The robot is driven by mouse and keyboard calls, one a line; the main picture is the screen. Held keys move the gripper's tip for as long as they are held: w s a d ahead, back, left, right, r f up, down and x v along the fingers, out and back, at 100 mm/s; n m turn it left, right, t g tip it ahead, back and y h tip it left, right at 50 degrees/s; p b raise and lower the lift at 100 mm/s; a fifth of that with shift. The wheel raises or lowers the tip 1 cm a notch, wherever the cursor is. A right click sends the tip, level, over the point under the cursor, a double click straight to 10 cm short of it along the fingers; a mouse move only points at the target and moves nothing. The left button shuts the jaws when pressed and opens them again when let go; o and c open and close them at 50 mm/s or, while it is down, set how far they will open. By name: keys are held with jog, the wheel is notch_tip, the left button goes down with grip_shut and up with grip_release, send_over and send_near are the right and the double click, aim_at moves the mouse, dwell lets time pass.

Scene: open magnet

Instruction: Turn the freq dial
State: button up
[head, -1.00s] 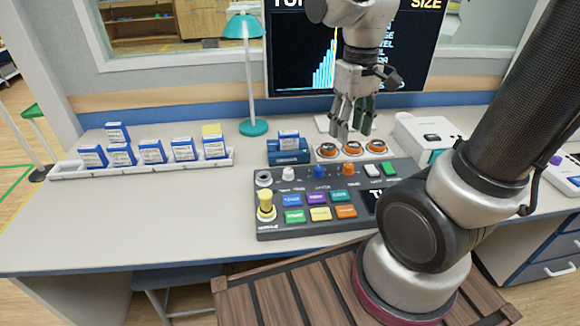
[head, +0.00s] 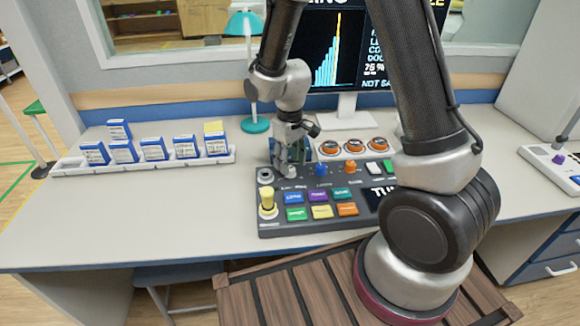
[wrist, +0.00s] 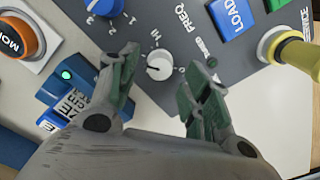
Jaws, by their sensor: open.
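The freq dial is a small white knob (wrist: 159,66) with a dark pointer mark on the dark grey console (wrist: 165,25). The FREQ label is printed beside it in the wrist view. My gripper (wrist: 163,75) is open, with one finger on each side of the dial, apart from it. How far the fingertips stand above the panel is hard to tell. In the head view my gripper (head: 290,158) points down over the back left of the console (head: 262,228) and hides the dial.
A blue dial (head: 321,169) and an orange dial (head: 350,167) stand right of my gripper. A yellow lever (head: 267,198) is at the console's left. A blue box (wrist: 55,85) and orange round knobs (head: 354,146) stand close behind. The desk's left front is clear.

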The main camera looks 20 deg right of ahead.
jog(key=shift+f, duration=1.3)
jog(key=shift+c, duration=0.2)
jog(key=c, duration=1)
jog(key=shift+m, duration=1.3)
jog(key=o, duration=1)
jog(key=shift+o, duration=0.2)
